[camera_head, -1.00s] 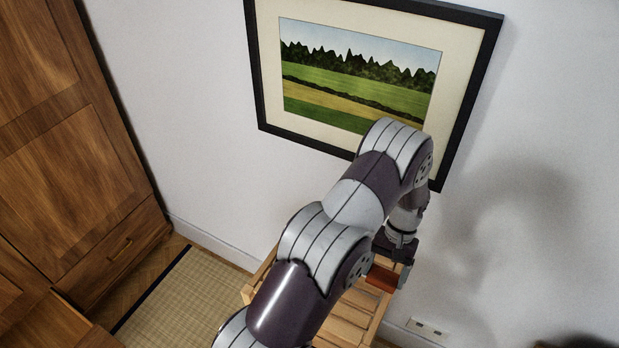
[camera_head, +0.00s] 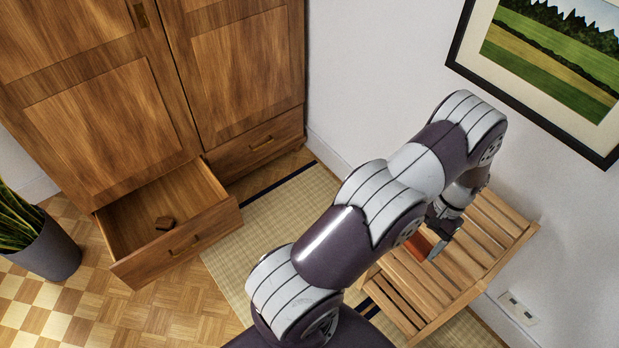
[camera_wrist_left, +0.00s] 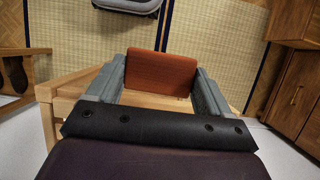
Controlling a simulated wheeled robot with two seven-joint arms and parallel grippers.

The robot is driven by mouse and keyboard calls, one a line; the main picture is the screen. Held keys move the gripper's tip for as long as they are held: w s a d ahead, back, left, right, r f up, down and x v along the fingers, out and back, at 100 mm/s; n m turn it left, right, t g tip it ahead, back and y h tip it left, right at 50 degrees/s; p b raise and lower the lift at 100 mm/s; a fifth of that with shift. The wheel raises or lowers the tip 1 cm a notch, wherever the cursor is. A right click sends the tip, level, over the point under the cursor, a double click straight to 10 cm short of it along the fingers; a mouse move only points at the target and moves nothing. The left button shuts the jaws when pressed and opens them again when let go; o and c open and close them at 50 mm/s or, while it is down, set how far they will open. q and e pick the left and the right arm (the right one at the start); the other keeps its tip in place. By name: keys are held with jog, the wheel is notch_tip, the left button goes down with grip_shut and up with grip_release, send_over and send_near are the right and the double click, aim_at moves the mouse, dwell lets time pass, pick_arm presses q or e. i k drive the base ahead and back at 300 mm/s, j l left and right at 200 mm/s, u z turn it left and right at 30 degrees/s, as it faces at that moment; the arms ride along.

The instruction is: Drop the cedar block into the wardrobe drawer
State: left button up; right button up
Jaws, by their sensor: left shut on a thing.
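The cedar block (camera_head: 418,246), a flat reddish-brown piece, is held in my left gripper (camera_head: 433,248) over the slatted wooden bench. The left wrist view shows the block (camera_wrist_left: 160,74) between the two grey fingers, shut on it. In the head view the arm partly hides the block. The wardrobe (camera_head: 110,115) stands at the left, and its lower left drawer (camera_head: 185,250) is pulled open. My gripper is well to the right of the drawer. My right gripper is not in view.
The slatted bench (camera_head: 480,255) stands against the wall under a framed picture (camera_head: 560,60). A tatami mat (camera_head: 285,225) lies between bench and wardrobe. A potted plant (camera_head: 45,250) stands left of the drawer. The other lower drawer (camera_head: 258,145) is shut.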

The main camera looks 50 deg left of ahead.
aim_at(162, 207)
jog(key=j+u, duration=0.35)
jog(key=u, duration=0.15)
jog(key=j+u, duration=0.35)
jog(key=u, duration=0.15)
jog(key=i+j+u, duration=0.2)
jog(key=u, duration=0.25)
jog(key=i+j+u, duration=0.2)
jog(key=j+u, duration=0.3)
jog(key=i+j, duration=0.55)
